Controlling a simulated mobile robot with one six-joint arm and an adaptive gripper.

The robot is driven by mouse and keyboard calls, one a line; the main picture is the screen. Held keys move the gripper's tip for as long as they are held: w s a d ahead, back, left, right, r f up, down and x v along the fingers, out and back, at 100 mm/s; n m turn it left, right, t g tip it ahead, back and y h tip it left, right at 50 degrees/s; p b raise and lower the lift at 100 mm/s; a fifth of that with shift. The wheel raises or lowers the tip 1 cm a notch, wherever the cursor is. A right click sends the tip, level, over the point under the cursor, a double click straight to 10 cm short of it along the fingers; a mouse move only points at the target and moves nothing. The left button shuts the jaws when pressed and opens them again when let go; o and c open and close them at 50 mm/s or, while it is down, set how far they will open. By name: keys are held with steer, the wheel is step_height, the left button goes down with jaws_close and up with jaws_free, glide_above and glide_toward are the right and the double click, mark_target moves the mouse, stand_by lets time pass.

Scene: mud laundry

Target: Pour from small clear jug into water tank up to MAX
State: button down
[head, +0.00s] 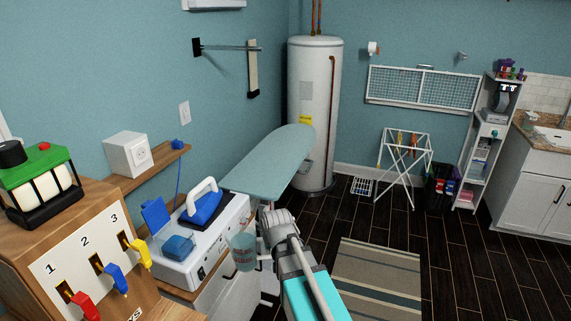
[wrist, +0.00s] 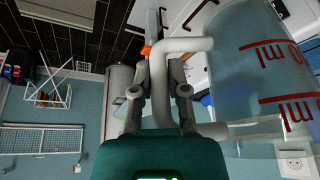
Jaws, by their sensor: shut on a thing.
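The small clear jug (head: 243,252) is held beside the front right end of the white ironing station (head: 218,238). It looks about upright in the head view. In the wrist view the jug (wrist: 262,65), with red ml marks, fills the right side. My gripper (wrist: 161,88) is shut on its pale handle (wrist: 183,45); in the head view my gripper (head: 268,232) is right of the jug. The blue water tank (head: 178,248) sits in the station's front left part, below a raised blue lid (head: 156,214). The MAX mark and the jug's water level are not readable.
A blue iron (head: 203,207) with a white handle stands on the station. An ironing board (head: 270,162) lies behind it. A wooden box with numbered levers (head: 95,260) is at left. A socket box (head: 128,155) is on the wall shelf.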

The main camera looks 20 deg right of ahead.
steer(key=w+d+m, duration=0.1)
steer(key=w+d, duration=0.6)
steer(key=w, duration=0.9)
steer(key=w+d+r+m+p, duration=0.1)
steer(key=w+d, duration=0.6)
steer(key=w, duration=0.9)
steer(key=w+d+m+h, duration=0.1)
steer(key=w+d, duration=0.6)
steer(key=w, duration=1)
steer(key=shift+r+p, duration=0.35)
steer(key=shift+d+r, duration=0.1)
steer(key=shift+r, duration=0.1)
